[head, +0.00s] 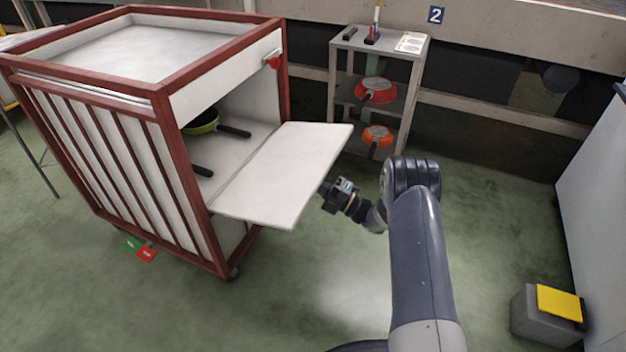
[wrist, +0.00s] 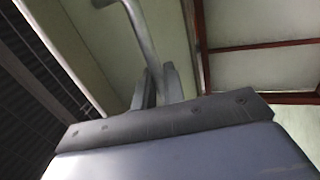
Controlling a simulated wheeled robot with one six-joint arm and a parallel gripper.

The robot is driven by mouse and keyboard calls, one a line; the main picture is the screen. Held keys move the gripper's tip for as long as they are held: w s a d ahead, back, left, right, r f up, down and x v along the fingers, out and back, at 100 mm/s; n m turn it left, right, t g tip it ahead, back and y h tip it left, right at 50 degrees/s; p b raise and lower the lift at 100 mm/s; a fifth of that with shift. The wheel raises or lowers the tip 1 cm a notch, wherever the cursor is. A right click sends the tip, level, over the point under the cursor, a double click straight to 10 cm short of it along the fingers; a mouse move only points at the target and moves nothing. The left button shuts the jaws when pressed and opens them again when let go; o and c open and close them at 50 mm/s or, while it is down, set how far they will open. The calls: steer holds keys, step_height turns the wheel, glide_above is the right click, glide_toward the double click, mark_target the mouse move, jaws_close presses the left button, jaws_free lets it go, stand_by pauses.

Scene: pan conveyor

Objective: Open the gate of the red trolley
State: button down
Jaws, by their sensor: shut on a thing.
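The red trolley (head: 165,100) stands at the left with its red frame and white panels. Its white gate (head: 285,175) is swung down and sticks out from the open front, nearly flat. Pans with dark handles, one of them a green pan (head: 203,123), are inside. My gripper (head: 326,190) is at the gate's outer edge. In the wrist view my gripper's fingers (wrist: 156,88) are shut on the grey bar handle (wrist: 138,30) of the gate. The handle is hidden in the head view.
A grey shelf stand (head: 420,70) with a red pan (head: 376,90) and an orange pan (head: 378,136) stands behind the gate. A grey box with a yellow top (head: 559,303) is at the lower right. Green floor between is clear. Red and green cards lie by the trolley.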

steer(key=shift+a, duration=0.1)
steer(key=c, duration=1.6)
jaws_free()
steer(key=shift+c, duration=0.2)
steer(key=p+v, duration=0.2)
steer(key=v, duration=0.8)
steer(key=shift+d+f+p, duration=0.25)
steer(key=shift+d+p, duration=0.1)
steer(key=shift+p, duration=0.05)
steer(key=shift+s, duration=0.1)
